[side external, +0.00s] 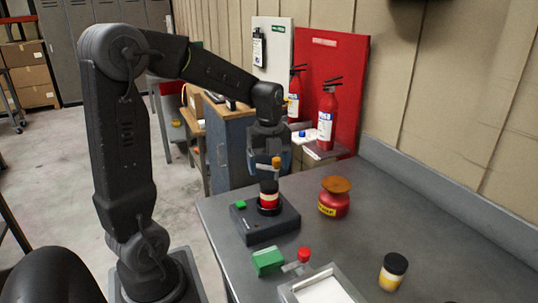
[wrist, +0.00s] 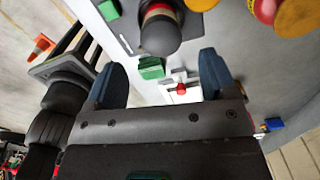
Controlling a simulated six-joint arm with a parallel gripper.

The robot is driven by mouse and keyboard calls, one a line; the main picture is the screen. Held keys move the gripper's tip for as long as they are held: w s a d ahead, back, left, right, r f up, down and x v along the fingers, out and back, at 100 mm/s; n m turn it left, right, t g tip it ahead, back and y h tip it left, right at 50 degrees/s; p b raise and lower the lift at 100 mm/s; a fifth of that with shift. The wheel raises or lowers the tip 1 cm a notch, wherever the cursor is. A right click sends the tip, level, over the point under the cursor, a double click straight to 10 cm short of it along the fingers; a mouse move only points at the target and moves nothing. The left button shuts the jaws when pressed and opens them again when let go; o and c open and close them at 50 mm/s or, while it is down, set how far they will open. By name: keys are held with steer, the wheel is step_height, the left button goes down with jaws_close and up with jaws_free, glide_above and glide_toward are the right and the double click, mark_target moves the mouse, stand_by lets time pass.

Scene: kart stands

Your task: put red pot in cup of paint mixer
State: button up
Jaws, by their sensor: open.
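The red pot (side external: 268,199), with a pale band and a dark lid, stands upright on the paint mixer (side external: 262,226), a dark base with a green button. It appears to sit in the mixer's cup, though the cup's rim is hard to make out. In the wrist view the pot's dark lid (wrist: 160,36) hides most of its body, and part of the mixer base (wrist: 128,28) shows beside it. My gripper (side external: 269,170) is open and empty, just above the lid. Its blue fingers (wrist: 163,60) are spread apart in the wrist view, clear of the lid.
A red jar with an orange lid (side external: 335,198) stands right of the mixer. A yellow pot with a black lid (side external: 394,272) stands at the front right. A green block (side external: 267,262) and a tray with a red knob (side external: 304,254) lie in front. The bench right of the jar is clear.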

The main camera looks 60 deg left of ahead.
step_height(320, 180, up, 3)
steer(key=shift+d+f, duration=0.1)
steer(key=shift+f, duration=0.05)
steer(key=s+d+r+n+t, duration=0.1)
steer(key=s+d+n+t, duration=0.1)
steer(key=s+d+n, duration=0.4)
steer(key=s+d+r+n+t, duration=0.1)
steer(key=s+d+n+t, duration=0.2)
steer(key=d+n, duration=0.7)
steer(key=shift+s+r+n+t, duration=0.3)
steer(key=shift+s+n, duration=1.05)
steer(key=shift+n, duration=0.55)
steer(key=shift+c, duration=0.4)
